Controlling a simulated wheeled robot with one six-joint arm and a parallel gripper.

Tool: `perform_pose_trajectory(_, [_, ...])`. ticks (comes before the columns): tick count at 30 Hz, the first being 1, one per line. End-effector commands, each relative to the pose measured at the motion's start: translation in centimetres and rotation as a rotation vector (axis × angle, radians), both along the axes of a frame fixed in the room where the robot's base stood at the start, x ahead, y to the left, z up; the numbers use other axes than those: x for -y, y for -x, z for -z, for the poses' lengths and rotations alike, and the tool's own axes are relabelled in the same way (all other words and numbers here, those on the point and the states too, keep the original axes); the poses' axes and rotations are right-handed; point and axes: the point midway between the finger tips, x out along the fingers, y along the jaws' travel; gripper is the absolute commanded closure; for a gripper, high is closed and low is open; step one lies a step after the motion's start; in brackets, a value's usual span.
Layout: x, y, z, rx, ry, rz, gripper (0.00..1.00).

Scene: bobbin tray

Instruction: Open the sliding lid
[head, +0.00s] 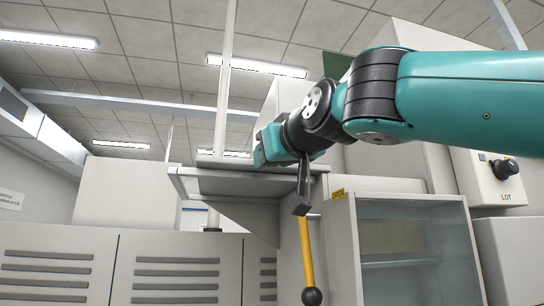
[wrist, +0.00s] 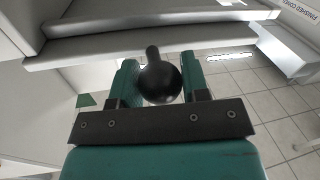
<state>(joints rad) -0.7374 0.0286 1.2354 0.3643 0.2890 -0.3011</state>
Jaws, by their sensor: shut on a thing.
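In the wrist view, a round black knob (wrist: 160,82) on a short dark stem sits between the two teal fingers of my gripper (wrist: 159,76). My gripper is shut on this knob. In the head view, my gripper (head: 266,147) is beside a pale grey ledge (head: 240,184), and its fingertips and the knob are hard to make out. Which panel is the sliding lid cannot be told for certain; a pale grey edge (wrist: 105,52) lies just beyond the knob in the wrist view.
A yellow lever (head: 306,245) with a black ball end hangs below my wrist. A glass-fronted cabinet (head: 345,255) with a yellow OPEN label (head: 338,194) stands to its right. Slotted grey cabinets (head: 110,285) fill the lower left. Tiled floor (wrist: 265,100) shows at the right in the wrist view.

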Motion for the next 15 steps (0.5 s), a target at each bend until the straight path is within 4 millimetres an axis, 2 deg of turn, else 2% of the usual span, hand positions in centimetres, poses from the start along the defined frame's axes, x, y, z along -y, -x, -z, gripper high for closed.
perform_pose_trajectory(1, [0.01, 0.01, -0.07, 0.002, -0.001, 0.000, 1.00])
perform_pose_trajectory(2, [0.01, 0.01, -0.07, 0.002, -0.001, 0.000, 0.51])
perform_pose_trajectory(4, [-0.06, 0.02, -0.07, 0.002, -0.001, -0.001, 0.35])
perform_pose_trajectory(15, [0.07, 0.51, 0.03, 0.002, -0.002, -0.003, 0.33])
